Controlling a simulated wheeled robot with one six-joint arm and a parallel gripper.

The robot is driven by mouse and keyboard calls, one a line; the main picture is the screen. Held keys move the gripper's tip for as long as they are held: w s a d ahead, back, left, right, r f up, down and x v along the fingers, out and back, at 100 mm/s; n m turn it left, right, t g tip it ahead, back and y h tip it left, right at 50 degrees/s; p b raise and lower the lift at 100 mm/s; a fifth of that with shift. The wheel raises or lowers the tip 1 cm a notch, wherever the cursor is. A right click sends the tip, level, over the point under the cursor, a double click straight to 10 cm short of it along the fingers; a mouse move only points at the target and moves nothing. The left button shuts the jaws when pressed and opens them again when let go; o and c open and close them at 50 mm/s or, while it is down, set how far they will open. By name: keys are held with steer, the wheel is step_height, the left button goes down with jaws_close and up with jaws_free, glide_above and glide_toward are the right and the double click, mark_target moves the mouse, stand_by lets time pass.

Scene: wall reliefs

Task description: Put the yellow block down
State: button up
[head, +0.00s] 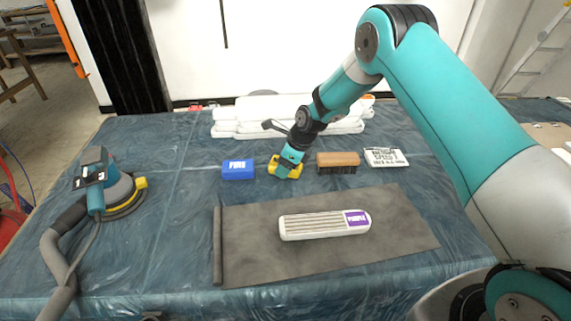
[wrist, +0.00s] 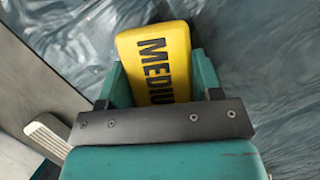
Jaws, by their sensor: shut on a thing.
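The yellow block (head: 285,167) is between the fingers of my gripper (head: 289,163) in the head view, at the middle of the covered table. In the wrist view the yellow block (wrist: 156,62) shows dark lettering that reads "MEDIU", with the rest hidden by my gripper (wrist: 160,88). The teal fingers are shut on its two sides. The block is at or very near the blue plastic sheet (head: 180,215); I cannot tell whether it touches.
A blue block (head: 238,170) lies to the left, a wooden brush (head: 338,162) to the right, and a white pack (head: 385,157) beyond it. A grey mat (head: 400,235) with a white purple-labelled block (head: 325,225) lies in front. White rolls (head: 250,115) lie behind. A sander (head: 110,190) stands left.

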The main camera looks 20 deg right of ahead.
steer(key=shift+f, duration=0.15)
steer(key=o, duration=1)
steer(key=shift+d+r, duration=0.1)
steer(key=shift+r, duration=0.4)
steer(key=b+v, duration=0.1)
steer(key=v, duration=1)
steer(key=s+a+r+n, duration=0.4)
steer(key=s+r+n, duration=0.3)
steer(key=s+a+r+n, duration=0.1)
steer(key=s+r+n, duration=0.2)
steer(key=s+n, duration=0.5)
steer(key=s+a+r+n+g, duration=0.1)
steer(key=s+r+n, duration=0.2)
steer(key=s+n, duration=0.5)
steer(key=s+a+r+n+g, duration=0.1)
steer(key=s+a+r+n, duration=0.1)
steer(key=s+n, duration=0.7)
steer(key=shift+s+r+y, duration=0.15)
steer(key=shift+s+r, duration=0.05)
steer(key=shift+s, duration=1)
steer(key=shift+s+r+y, duration=0.15)
steer(key=shift+s+r, duration=0.1)
steer(key=shift+s, duration=1)
steer(key=shift+r, duration=0.1)
